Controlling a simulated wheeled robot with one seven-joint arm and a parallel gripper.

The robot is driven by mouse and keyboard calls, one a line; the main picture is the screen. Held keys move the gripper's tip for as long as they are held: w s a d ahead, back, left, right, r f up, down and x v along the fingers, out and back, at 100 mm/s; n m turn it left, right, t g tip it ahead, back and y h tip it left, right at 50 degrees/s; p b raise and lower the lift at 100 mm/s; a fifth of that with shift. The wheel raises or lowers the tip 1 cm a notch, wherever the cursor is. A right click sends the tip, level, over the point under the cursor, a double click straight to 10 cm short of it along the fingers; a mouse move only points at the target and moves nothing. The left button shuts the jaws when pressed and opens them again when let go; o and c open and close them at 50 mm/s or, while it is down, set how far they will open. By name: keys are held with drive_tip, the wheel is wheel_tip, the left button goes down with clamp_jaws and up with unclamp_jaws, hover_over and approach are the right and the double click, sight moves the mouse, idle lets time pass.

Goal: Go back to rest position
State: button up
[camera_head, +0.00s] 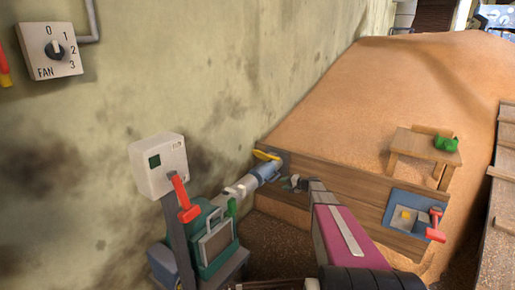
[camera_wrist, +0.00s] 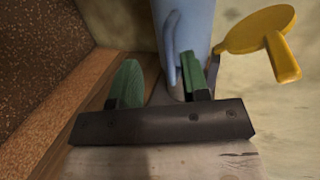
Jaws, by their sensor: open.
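My gripper (camera_head: 291,183) is at the end of my magenta arm in the head view, near the wooden board and close to a blue pipe. In the wrist view its two green-padded fingers (camera_wrist: 163,82) stand apart, with nothing held. The blue pipe (camera_wrist: 185,30) rises just beyond the fingers, nearer the right one; I cannot tell whether they touch. A yellow handle (camera_wrist: 262,30) sits to the right of the pipe, apart from the fingers. It also shows in the head view (camera_head: 266,156), beside the pipe (camera_head: 266,171).
A wooden board wall (camera_head: 335,187) holds back a large grain heap (camera_head: 405,90). A green machine (camera_head: 212,240) and a grey switch box (camera_head: 158,166) with a red lever (camera_head: 184,198) stand left. A blue panel (camera_head: 410,212) is right. A fan dial (camera_head: 50,49) is on the wall.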

drive_tip(key=s+a+n+g+h, duration=0.3)
drive_tip(key=s+a, duration=0.4)
drive_tip(key=s, duration=0.7)
drive_tip(key=s+r+n+g+h, duration=0.2)
drive_tip(key=s+h, duration=0.2)
drive_tip(key=s, duration=0.9)
drive_tip(key=s+r+n+g+h, duration=0.1)
drive_tip(key=s+r+g+h, duration=0.2)
drive_tip(key=s, duration=1)
drive_tip(key=shift+a+r+n+h, duration=0.2)
drive_tip(key=shift+a+n+h, duration=0.15)
drive_tip(key=shift+h, duration=0.45)
drive_tip(key=shift+s, duration=0.1)
